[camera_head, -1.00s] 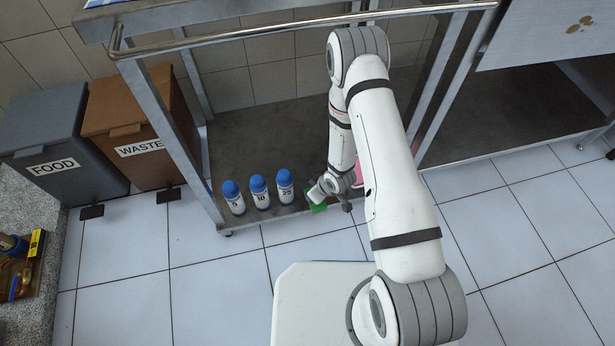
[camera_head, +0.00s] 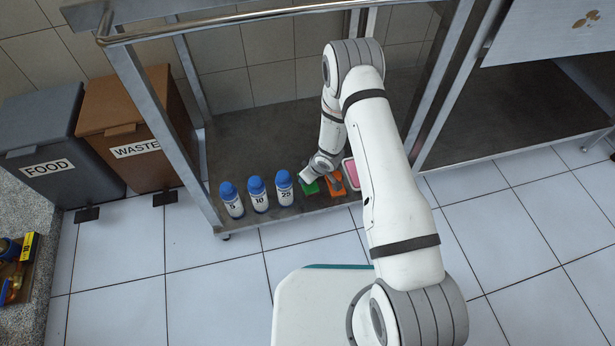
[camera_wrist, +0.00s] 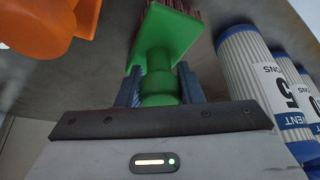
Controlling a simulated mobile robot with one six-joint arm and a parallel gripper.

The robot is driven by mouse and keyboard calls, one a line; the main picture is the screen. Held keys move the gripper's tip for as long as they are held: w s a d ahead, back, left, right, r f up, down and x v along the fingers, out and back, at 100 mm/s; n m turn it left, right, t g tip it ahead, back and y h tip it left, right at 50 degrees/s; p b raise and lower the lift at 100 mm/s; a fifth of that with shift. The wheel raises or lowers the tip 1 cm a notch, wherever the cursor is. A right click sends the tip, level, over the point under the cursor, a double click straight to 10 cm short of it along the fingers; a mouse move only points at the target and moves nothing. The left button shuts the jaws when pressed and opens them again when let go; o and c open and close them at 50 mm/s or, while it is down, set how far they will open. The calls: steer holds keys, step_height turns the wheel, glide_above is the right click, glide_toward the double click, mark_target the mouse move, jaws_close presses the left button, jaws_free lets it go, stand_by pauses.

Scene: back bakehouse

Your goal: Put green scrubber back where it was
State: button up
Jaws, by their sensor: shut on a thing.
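The green scrubber (camera_wrist: 172,38) has a block with brown bristles and a rounded green grip. My gripper (camera_wrist: 160,85) is shut on that grip, one blue finger on each side. In the head view the green scrubber (camera_head: 310,187) is at the front of the lower shelf, partly hidden by my gripper (camera_head: 309,179). It is between the blue-capped bottle marked 25 (camera_head: 284,190) and an orange object (camera_head: 334,183). I cannot tell whether its bristles touch the shelf.
Bottles marked 5 (camera_head: 232,202) and 10 (camera_head: 258,196) stand left of bottle 25. A pink-and-white item (camera_head: 351,174) lies right of the orange object, partly behind my arm. The steel shelf (camera_head: 245,140) is bare behind the bottles. A rail (camera_head: 260,22) crosses above.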

mark_target(312, 185)
steer(key=shift+f, duration=0.2)
steer(key=o, duration=1)
steer(key=shift+b, duration=0.35)
steer(key=p+v, duration=0.1)
steer(key=v, duration=0.1)
steer(key=p+v, duration=0.3)
steer(key=v, duration=0.1)
steer(key=shift+w+a+r, duration=0.2)
steer(key=shift+a+r, duration=0.05)
steer(key=shift+r, duration=0.35)
steer(key=shift+s+d+r, duration=0.2)
steer(key=shift+r, duration=0.25)
